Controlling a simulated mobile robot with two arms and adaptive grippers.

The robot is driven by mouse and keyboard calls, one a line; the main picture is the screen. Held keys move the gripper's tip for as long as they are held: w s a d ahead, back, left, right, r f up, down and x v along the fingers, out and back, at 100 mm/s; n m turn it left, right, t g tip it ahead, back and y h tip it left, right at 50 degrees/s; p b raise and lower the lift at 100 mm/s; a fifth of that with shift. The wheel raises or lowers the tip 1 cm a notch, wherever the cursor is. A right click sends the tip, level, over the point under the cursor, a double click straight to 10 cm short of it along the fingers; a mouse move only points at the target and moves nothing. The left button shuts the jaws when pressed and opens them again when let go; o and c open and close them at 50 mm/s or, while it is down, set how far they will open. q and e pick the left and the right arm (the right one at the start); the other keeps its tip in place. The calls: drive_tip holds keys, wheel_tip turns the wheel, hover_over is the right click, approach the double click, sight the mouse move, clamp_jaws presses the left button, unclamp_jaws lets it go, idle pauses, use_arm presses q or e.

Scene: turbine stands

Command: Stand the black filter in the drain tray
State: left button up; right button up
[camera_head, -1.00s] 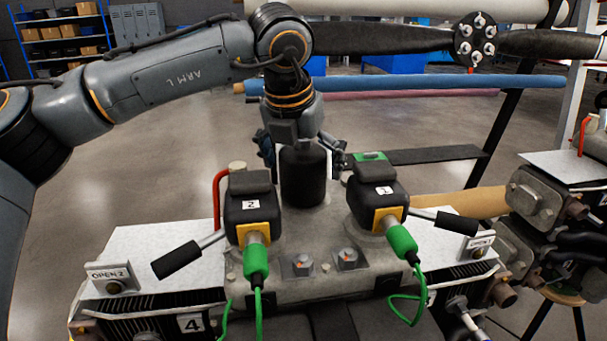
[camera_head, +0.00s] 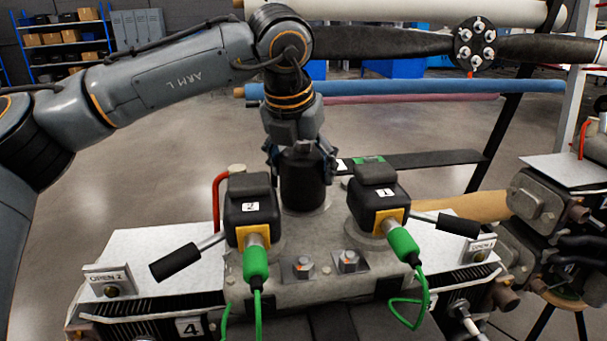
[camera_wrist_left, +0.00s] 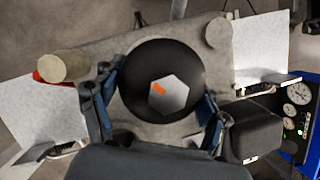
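The black filter (camera_head: 303,185) is an upright dark cylinder on the grey block of the turbine stand, between two black boxes. My left gripper (camera_head: 301,160) points down over it from behind. Its fingers lie on both sides of the filter's upper part and appear to touch it. In the left wrist view the filter (camera_wrist_left: 145,80) is a round black disc with a grey hexagon and an orange mark on top, with the fingers (camera_wrist_left: 162,98) against its two sides. I cannot make out a drain tray. My right gripper is not in view.
Black boxes marked 2 (camera_head: 250,208) and 1 (camera_head: 376,196) flank the filter closely, with green plugs and black-ended levers. A red pipe (camera_head: 217,195) stands at the left. A dark flat strip (camera_head: 425,158) lies behind. Another machine (camera_head: 540,205) stands at the right.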

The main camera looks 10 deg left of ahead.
sight(302, 150)
use_arm(q)
drive_tip(key=c, duration=0.6)
drive_tip(key=shift+w+r, duration=0.1)
drive_tip(key=shift+r, duration=0.35)
drive_tip(key=shift+r, duration=0.25)
drive_tip(key=shift+p, duration=0.3)
drive_tip(key=shift+r+p, duration=0.35)
drive_tip(key=shift+r, duration=0.5)
